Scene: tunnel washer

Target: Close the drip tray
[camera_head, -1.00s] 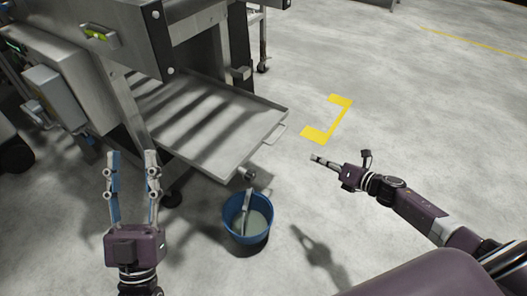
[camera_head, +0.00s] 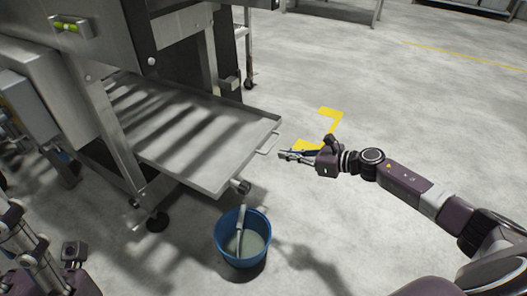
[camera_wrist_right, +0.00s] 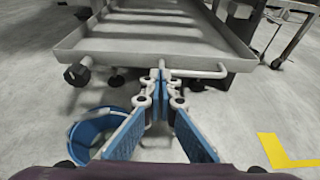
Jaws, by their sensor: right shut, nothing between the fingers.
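The drip tray (camera_head: 190,135) is a shallow steel tray that sticks out from under the machine, pulled open. A bar handle (camera_head: 270,143) is on its outer end. My right gripper (camera_head: 284,155) is shut and empty, just outside that end, close to the handle. In the right wrist view, the shut fingertips (camera_wrist_right: 161,78) overlap the handle (camera_wrist_right: 200,73) in front of the tray's front wall (camera_wrist_right: 130,58); I cannot tell whether they touch. My left gripper (camera_head: 32,235) is only partly in view at the lower left, and its jaw state is unclear.
The steel machine (camera_head: 105,120) fills the left. Yellow floor marking (camera_head: 330,120) lies beyond the handle. Floor to the right is clear.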

